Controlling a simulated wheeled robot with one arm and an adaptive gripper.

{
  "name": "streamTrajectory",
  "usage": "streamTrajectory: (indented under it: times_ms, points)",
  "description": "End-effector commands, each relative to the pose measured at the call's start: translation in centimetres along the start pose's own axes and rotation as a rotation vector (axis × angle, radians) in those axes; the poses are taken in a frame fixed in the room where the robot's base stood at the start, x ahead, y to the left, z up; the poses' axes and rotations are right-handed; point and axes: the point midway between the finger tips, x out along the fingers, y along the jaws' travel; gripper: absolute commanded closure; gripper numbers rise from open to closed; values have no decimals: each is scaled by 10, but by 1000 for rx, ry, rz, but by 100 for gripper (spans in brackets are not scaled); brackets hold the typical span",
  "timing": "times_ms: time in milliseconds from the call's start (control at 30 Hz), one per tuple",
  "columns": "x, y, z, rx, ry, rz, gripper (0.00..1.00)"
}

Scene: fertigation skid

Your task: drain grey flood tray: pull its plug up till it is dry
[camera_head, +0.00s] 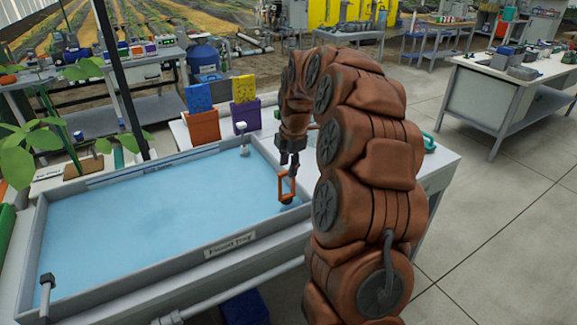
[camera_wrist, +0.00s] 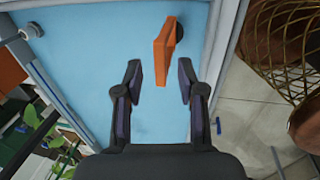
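The grey flood tray (camera_head: 130,286) is on a bench at the left of the head view, with blue water (camera_head: 160,205) across its floor. Its plug has an orange loop handle (camera_head: 287,186) and a dark round base (camera_head: 287,200), near the tray's right end. My gripper (camera_head: 289,163) points down just above the handle. In the wrist view my gripper (camera_wrist: 159,76) is open, with one finger on each side and a gap to the orange handle (camera_wrist: 164,50). The handle's near end lies between the fingertips. The dark base (camera_wrist: 179,32) is partly hidden behind the handle.
A white fitting (camera_head: 242,135) stands at the tray's back right corner and a post (camera_head: 47,290) at its front left. Orange (camera_head: 204,128) and purple (camera_head: 246,115) boxes stand behind the tray. A plant (camera_head: 30,140) leans over its left side.

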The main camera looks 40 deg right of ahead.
Motion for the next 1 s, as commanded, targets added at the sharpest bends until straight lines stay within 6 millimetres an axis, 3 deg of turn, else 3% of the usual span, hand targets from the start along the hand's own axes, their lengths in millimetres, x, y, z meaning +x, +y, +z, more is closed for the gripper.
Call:
streamTrajectory:
  times_ms: [500, 700, 1000]
  points:
    - [-91, 1, 0, 0, -1, 4, 61]
    - [-108, 1, 0, 0, -2, 4, 61]
    - [-112, 0, 0, 0, -1, 1, 61]
